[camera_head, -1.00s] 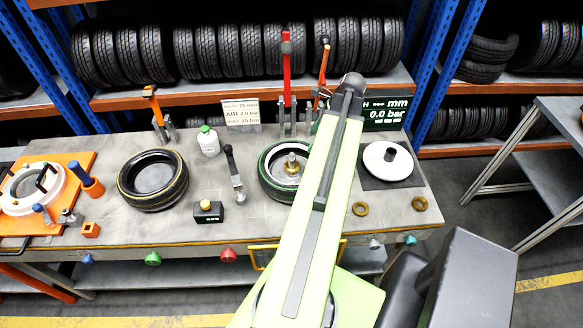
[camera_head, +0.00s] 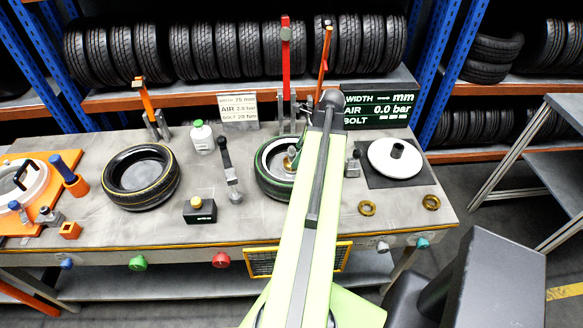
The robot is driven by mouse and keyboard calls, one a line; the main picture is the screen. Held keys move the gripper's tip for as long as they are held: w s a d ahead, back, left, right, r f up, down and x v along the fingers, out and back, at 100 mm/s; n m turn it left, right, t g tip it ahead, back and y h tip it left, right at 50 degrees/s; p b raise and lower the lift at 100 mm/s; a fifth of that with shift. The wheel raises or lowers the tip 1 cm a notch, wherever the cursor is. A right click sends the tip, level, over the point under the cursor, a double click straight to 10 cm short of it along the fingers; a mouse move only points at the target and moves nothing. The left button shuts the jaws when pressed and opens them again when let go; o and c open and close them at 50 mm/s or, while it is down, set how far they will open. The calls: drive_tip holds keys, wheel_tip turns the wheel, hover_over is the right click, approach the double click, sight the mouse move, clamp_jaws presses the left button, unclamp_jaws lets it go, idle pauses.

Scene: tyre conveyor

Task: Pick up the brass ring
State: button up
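Two small brass rings lie flat on the grey bench to the right of my arm: one brass ring (camera_head: 367,208) close to the arm, and another brass ring (camera_head: 431,202) farther right near the bench's right end. The frames do not show which of them the task means. My light green arm reaches up over the middle of the bench and ends in a dark grey joint. Nothing visibly touches either ring.
A tyre with a brass-topped hub (camera_head: 266,180) is partly behind my arm. Another tyre (camera_head: 117,191) lies left. A white disc (camera_head: 382,152) sits behind the rings on a dark mat (camera_head: 410,181). A black display (camera_head: 378,108) stands behind. Bare bench surrounds the rings.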

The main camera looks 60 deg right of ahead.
sight(293, 159)
drive_tip(key=b+x, duration=0.3)
drive_tip(key=x, duration=0.1)
drive_tip(key=shift+w+a+f, duration=0.1)
drive_tip(key=shift+w+f, duration=0.1)
drive_tip(key=shift+f, duration=0.05)
drive_tip(key=shift+r, duration=0.2)
clamp_jaws()
